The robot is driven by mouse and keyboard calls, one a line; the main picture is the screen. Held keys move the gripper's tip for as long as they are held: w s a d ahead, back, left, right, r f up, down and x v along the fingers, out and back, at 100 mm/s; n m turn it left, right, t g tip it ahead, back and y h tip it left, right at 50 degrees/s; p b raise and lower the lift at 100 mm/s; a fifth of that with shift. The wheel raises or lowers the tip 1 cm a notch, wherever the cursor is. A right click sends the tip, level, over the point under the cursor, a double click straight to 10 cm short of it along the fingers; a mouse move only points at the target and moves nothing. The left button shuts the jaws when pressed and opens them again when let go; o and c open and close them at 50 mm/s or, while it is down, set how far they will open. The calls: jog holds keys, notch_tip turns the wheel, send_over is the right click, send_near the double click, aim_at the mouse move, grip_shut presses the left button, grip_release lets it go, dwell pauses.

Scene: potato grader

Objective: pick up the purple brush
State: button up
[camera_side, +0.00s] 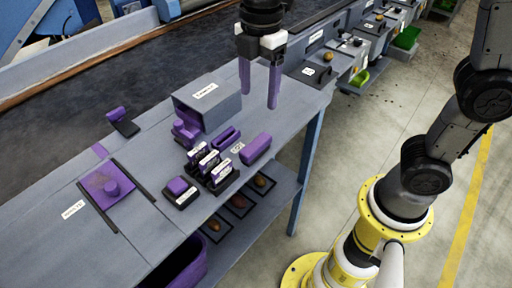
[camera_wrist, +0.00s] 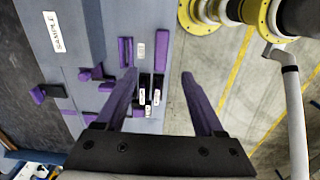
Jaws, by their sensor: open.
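My gripper (camera_side: 259,100) is open and empty, its two long purple fingers pointing down above the bench's right end. In the wrist view its fingers (camera_wrist: 159,74) spread over the bench edge. Several purple things lie on the bench, and I cannot tell surely which is the brush. A purple piece with a dark flat part (camera_side: 121,120) lies at the back left; it also shows in the wrist view (camera_wrist: 40,93). A purple block on a black base (camera_side: 180,190) sits near the front edge. A plain purple block (camera_side: 255,148) lies below my gripper, apart from it.
A grey labelled box (camera_side: 207,105) stands behind a purple stepped piece (camera_side: 186,130). A shallow purple tray (camera_side: 227,138) and a black rack (camera_side: 221,180) with several labelled pieces are near the front. A purple pad (camera_side: 107,187) lies left. A dark conveyor (camera_side: 120,70) runs behind.

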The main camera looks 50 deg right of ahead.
jog(key=f, duration=0.2)
send_over(255, 144)
notch_tip(255, 144, down, 7)
jog(key=shift+s+d+f, duration=0.15)
jog(key=shift+f, duration=2.7)
jog(key=shift+a, duration=0.2)
grip_shut()
